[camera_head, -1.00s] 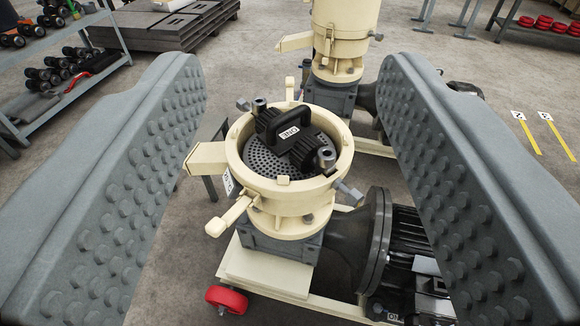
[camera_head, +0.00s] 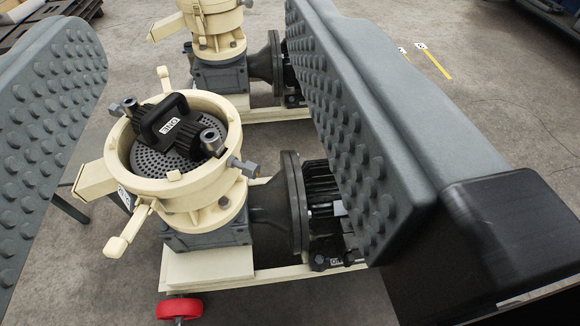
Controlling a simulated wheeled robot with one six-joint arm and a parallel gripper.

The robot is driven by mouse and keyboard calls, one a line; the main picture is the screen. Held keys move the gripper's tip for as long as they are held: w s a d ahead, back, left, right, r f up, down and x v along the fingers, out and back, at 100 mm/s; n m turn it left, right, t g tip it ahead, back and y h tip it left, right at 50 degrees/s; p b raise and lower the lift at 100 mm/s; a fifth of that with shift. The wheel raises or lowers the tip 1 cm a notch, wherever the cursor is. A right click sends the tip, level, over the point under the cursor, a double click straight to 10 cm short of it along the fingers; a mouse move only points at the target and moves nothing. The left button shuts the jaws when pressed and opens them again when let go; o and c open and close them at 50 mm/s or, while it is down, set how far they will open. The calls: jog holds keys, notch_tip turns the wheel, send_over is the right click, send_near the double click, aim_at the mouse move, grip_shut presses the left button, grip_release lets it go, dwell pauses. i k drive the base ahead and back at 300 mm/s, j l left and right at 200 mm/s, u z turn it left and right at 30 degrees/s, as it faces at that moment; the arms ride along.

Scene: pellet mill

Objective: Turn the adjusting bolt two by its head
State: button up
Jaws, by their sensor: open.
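A cream pellet mill (camera_head: 190,207) stands left of centre, with an open ring top. Inside it a black roller assembly (camera_head: 170,125) with a handle and a white label reading "ONE" lies over a perforated die (camera_head: 155,160). A grey adjusting bolt (camera_head: 243,167) sticks out of the right side of the ring, its head outward. Another grey bolt (camera_head: 117,109) sticks out at the upper left. I cannot tell which is bolt two. My gripper (camera_head: 195,60) is open and empty; its two studded grey fingers stand wide apart on either side of the mill's top, touching nothing visible.
A cream side chute (camera_head: 97,180) and a handle arm (camera_head: 128,230) stick out at the left. A dark flange and motor (camera_head: 320,205) sit at the right, partly behind my right finger. A second cream mill (camera_head: 215,30) stands behind.

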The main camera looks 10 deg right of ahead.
aim_at(115, 110)
jog(key=u, duration=0.55)
jog(key=j+u, duration=0.45)
jog(key=i+j+u, duration=0.15)
jog(key=j+u, duration=0.35)
jog(key=i+j+u, duration=0.85)
jog(key=i, duration=0.3)
jog(key=i+z, duration=0.5)
jog(key=i+j+z, duration=0.25)
jog(key=i+z, duration=0.45)
jog(key=z, duration=0.25)
jog(key=i+z, duration=0.2)
jog(key=z, duration=0.25)
jog(key=i+z, duration=0.15)
jog(key=z, duration=0.3)
jog(key=i+j+z, duration=0.15)
jog(key=z, duration=0.3)
jog(key=i+z, duration=0.25)
jog(key=z, duration=0.15)
jog(key=i+j+z, duration=0.2)
jog(key=z, duration=0.2)
jog(key=i+j+z, duration=0.2)
jog(key=z, duration=0.15)
jog(key=i+j+z, duration=0.2)
jog(key=z, duration=0.2)
jog(key=j, duration=0.1)
